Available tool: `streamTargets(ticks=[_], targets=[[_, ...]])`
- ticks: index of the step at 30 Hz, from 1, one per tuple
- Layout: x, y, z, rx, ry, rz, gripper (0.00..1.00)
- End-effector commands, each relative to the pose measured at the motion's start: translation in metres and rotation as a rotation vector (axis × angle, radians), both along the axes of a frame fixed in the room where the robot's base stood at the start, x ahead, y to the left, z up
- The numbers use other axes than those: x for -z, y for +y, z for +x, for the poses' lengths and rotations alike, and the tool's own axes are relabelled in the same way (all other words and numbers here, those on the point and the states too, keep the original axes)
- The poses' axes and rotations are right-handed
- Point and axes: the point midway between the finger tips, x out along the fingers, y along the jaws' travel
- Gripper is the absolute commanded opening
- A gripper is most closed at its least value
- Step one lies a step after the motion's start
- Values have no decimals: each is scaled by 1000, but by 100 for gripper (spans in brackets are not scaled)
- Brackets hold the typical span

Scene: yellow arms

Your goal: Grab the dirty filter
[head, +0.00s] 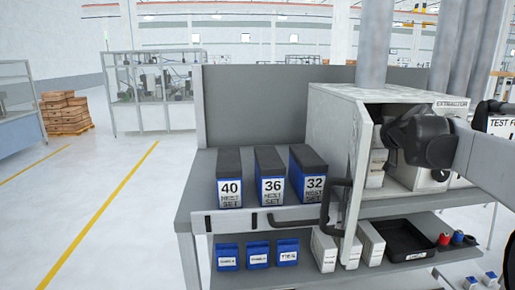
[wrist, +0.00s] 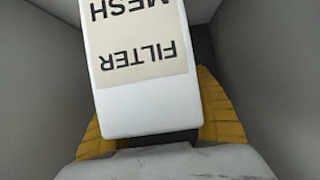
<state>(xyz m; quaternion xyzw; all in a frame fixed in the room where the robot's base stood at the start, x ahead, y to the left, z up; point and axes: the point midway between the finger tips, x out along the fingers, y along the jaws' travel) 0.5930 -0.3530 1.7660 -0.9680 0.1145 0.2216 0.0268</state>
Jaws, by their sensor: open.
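A white block-shaped filter (wrist: 140,112) fills the middle of the wrist view. Its beige label reads "FILTER MESH", upside down in the picture. My gripper (wrist: 152,118) has its yellow fingers open, one on each side of the filter's near end. I cannot tell whether they touch it. In the head view my arm reaches into the open extractor (head: 336,98), where a white box (head: 376,167) shows behind the door opening. No clear dirt shows on the filter's visible face.
Grey walls enclose the filter closely in the wrist view. A scuffed pale surface (wrist: 170,162) lies along the bottom. The extractor door (head: 360,170) stands open. Three mesh-set boxes (head: 270,175) stand left on the bench. White boxes (head: 323,250) and a black tray (head: 408,240) are on the lower shelf.

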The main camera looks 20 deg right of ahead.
Motion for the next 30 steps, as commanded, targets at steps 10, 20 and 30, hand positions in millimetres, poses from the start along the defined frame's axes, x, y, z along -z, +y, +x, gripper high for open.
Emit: streamTargets(ticks=[10,20,30], targets=[[3,-1,3,0,0,0,50],[3,-1,3,0,0,-1,6],[-4,1,6,-2,1,-1,6]])
